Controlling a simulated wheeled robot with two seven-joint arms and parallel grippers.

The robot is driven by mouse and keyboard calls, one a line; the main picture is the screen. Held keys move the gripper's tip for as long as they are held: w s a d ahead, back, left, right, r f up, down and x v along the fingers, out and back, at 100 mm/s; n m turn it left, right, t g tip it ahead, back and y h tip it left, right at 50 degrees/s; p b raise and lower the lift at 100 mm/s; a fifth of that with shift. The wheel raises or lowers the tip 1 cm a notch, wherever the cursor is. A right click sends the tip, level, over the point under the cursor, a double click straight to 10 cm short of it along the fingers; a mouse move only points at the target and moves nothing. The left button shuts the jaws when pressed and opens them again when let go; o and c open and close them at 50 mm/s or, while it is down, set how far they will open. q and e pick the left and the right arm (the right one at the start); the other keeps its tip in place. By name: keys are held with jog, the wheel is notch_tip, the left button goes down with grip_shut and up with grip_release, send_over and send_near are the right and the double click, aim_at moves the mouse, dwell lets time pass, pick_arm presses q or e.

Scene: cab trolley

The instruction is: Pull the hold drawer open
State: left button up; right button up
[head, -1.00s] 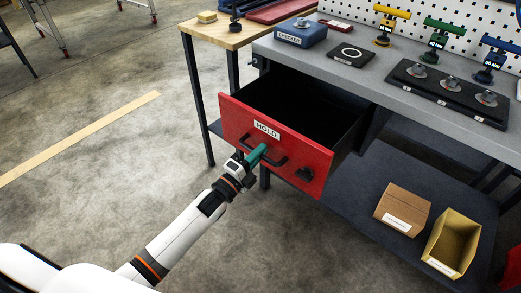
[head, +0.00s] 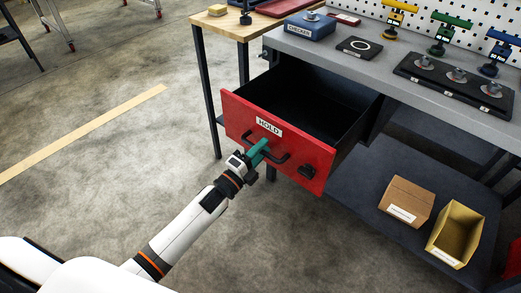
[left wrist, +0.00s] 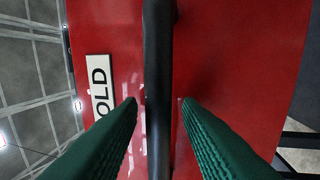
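The red drawer front (head: 300,157) carries a HOLD label (head: 269,127) and a black bar handle (head: 283,159). The hold drawer stands well out from under the grey bench, and its dark inside (head: 310,100) looks empty. My left gripper (head: 260,148) is at the left part of the handle. In the left wrist view, the green fingers (left wrist: 159,103) stand on both sides of the black bar (left wrist: 158,60). A narrow strip of red shows between each fingertip and the bar, so the gripper looks open around it. My right gripper is not in view.
The grey bench top (head: 365,52) holds a blue checker box (head: 310,25) and a black tray (head: 450,90). A brown carton (head: 406,200) and a yellow bin (head: 455,235) sit on the lower shelf. The floor left of the drawer is clear.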

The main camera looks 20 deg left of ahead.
pick_arm(q)
jog(key=shift+s, duration=0.1)
jog(key=v, duration=1.2)
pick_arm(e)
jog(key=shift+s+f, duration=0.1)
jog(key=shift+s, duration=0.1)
